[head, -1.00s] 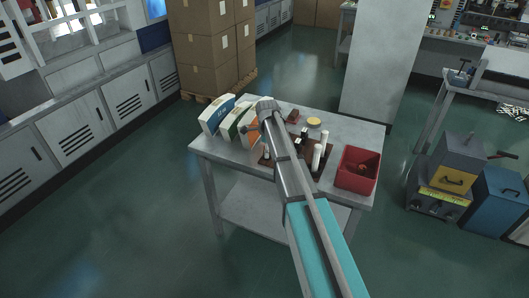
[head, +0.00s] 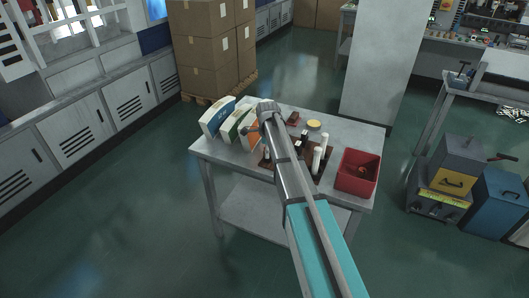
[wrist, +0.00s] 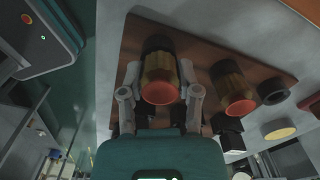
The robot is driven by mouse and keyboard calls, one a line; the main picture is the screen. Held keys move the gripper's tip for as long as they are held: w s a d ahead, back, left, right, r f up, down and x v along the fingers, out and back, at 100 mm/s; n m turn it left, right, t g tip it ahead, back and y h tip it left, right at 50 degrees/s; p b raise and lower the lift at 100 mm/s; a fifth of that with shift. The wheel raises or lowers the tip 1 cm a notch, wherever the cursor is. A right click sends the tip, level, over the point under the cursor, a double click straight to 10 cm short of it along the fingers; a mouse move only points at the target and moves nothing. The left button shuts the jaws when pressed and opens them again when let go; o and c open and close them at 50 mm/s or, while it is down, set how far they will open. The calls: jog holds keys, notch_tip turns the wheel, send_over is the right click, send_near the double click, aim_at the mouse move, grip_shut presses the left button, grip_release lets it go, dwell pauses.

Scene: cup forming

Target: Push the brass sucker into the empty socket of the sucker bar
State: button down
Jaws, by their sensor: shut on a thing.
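In the wrist view, my gripper (wrist: 160,72) is shut on a brass sucker (wrist: 160,90) with a red end facing the camera. The sucker's far dark end is at a brown board (wrist: 208,55); I cannot tell whether it touches it or is seated. A second brass sucker with a red end (wrist: 234,92) stands to the right, outside the fingers. Right of that is a dark round ring (wrist: 272,91) with nothing visible in it; I cannot tell if it is the empty socket. In the head view, my arm hides the gripper and the held sucker.
The grey table (head: 215,155) also carries upright cartons (head: 216,117) at left, white cylinders (head: 317,158) and a red bin (head: 357,172) at right. A yellow disc (head: 314,124) lies behind the board, also in the wrist view (wrist: 280,130). A black block (wrist: 228,131) is near the second sucker.

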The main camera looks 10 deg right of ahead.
jog(key=shift+r+p, duration=0.55)
jog(key=shift+r, duration=0.2)
jog(key=s+d+r+p, duration=0.2)
jog(key=s+r+p, duration=0.9)
jog(key=s, duration=0.3)
notch_tip(320, 180, up, 15)
jog(key=p, duration=1.5)
jog(key=shift+a, duration=0.1)
